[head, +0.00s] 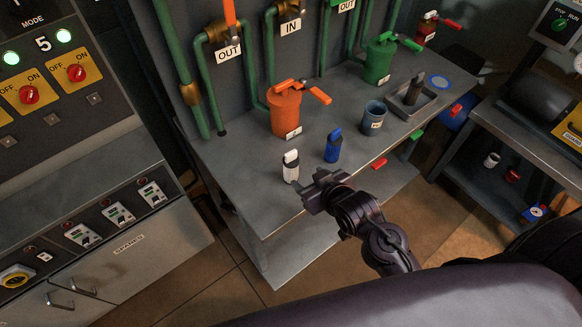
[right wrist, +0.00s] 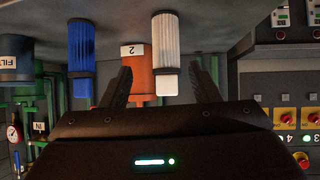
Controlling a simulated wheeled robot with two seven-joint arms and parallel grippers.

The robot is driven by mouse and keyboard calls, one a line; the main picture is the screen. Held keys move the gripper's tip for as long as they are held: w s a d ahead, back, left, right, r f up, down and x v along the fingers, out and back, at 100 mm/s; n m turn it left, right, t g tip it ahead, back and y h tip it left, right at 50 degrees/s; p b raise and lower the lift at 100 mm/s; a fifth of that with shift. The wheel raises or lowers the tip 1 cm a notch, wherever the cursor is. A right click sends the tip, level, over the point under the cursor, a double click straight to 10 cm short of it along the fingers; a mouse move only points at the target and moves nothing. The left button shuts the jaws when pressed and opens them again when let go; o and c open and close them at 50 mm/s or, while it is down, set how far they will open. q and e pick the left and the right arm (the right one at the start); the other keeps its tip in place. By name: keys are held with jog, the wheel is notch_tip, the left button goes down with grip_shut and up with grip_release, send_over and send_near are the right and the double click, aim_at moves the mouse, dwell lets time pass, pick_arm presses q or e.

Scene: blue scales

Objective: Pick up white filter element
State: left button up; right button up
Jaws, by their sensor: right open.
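The white filter element (head: 290,170) stands upright on the grey metal bench (head: 240,170), near its front edge. In the right wrist view, which looks upside down, its ribbed white body (right wrist: 166,45) shows between my fingers' lines, slightly beyond the tips. My right gripper (head: 311,187) is open and empty, just right of and in front of the white element in the head view. In the right wrist view its two fingers (right wrist: 164,68) are spread apart. I cannot tell whether it touches anything. My left gripper is not in view.
A blue filter element (head: 333,147) stands close to the right of the white one. An orange housing (head: 286,112) is behind them. A grey-blue cup (head: 373,118), a tray (head: 425,106) and a green housing (head: 379,63) are farther right. A control cabinet (head: 120,170) stands left.

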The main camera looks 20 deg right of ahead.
aim_at(292, 157)
jog(key=t, duration=0.1)
jog(key=w+t, duration=0.1)
jog(key=w+y, duration=0.1)
jog(key=shift+a+f+t, duration=0.25)
jog(key=shift+a+t, duration=0.05)
jog(key=shift+t, duration=0.1)
jog(key=shift+w+r+t+y, duration=0.1)
jog(key=shift+w+t+y, duration=0.25)
jog(key=shift+t, duration=0.35)
jog(key=shift+r+n+t+y, duration=0.35)
jog(key=shift+t+y, duration=0.3)
jog(key=shift+t, duration=0.45)
jog(key=shift+w+a+r, duration=0.1)
jog(key=p+x, duration=0.2)
jog(key=x, duration=0.4)
jog(key=shift+w+a, duration=0.15)
jog(key=shift+w, duration=0.2)
jog(key=shift+w+a+f, duration=0.1)
jog(key=shift+w+f, duration=0.15)
jog(key=shift+w, duration=0.05)
jog(key=shift+s, duration=0.1)
jog(key=shift+c, duration=0.5)
grip_shut()
